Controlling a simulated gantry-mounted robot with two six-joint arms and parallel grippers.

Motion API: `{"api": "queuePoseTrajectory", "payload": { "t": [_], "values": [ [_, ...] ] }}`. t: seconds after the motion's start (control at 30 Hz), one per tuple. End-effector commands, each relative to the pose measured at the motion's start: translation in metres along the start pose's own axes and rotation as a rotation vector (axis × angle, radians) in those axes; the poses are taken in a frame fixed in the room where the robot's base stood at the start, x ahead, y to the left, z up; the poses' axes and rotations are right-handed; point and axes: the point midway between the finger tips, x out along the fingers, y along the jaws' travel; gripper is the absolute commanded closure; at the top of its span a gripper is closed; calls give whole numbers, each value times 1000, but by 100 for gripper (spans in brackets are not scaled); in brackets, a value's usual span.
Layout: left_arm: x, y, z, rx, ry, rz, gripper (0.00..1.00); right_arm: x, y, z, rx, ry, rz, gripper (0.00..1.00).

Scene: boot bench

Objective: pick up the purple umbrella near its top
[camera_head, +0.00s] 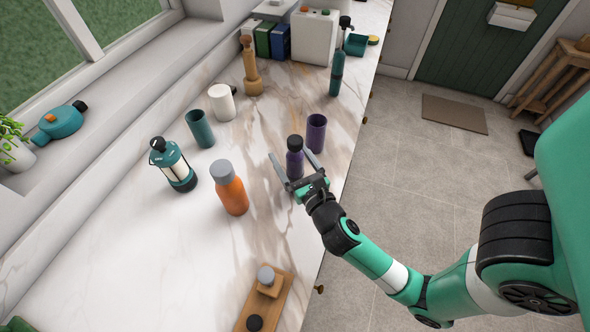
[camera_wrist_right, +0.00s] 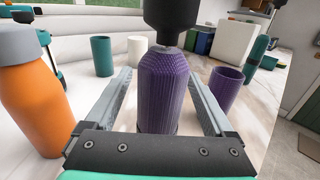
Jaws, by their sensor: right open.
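The purple umbrella (camera_head: 294,163) stands upright on the marble bench, a ribbed purple cylinder with a dark top. It fills the middle of the right wrist view (camera_wrist_right: 165,90), where its dark upper end is cut off by the frame edge. My right gripper (camera_head: 296,168) is open, with one finger on each side of the umbrella. In the wrist view, clear gaps show between the umbrella and both fingers. The umbrella's base is hidden behind the gripper body. My left gripper is not in view.
A purple cup (camera_head: 316,132) stands just beyond the umbrella. An orange bottle (camera_head: 232,196) and a teal lantern (camera_head: 174,165) stand to the left. A wooden tray (camera_head: 247,312) lies at the near edge. The bench's right edge drops to the tiled floor.

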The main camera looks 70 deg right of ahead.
Motion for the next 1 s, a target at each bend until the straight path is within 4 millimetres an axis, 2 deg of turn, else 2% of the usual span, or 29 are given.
{"api": "queuePoseTrajectory", "payload": {
  "t": [0.07,0.27,0.73,0.77,1.0],
  "values": [
    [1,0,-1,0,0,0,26,6,0,0,1,0,-1,12],
    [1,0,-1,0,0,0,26,6,0,0,1,1,1,12],
    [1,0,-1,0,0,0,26,6,0,0,0,1,1,97],
    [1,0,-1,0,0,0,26,6,0,0,0,1,1,100],
    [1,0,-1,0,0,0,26,6,0,0,0,-1,1,100]
  ]
}}
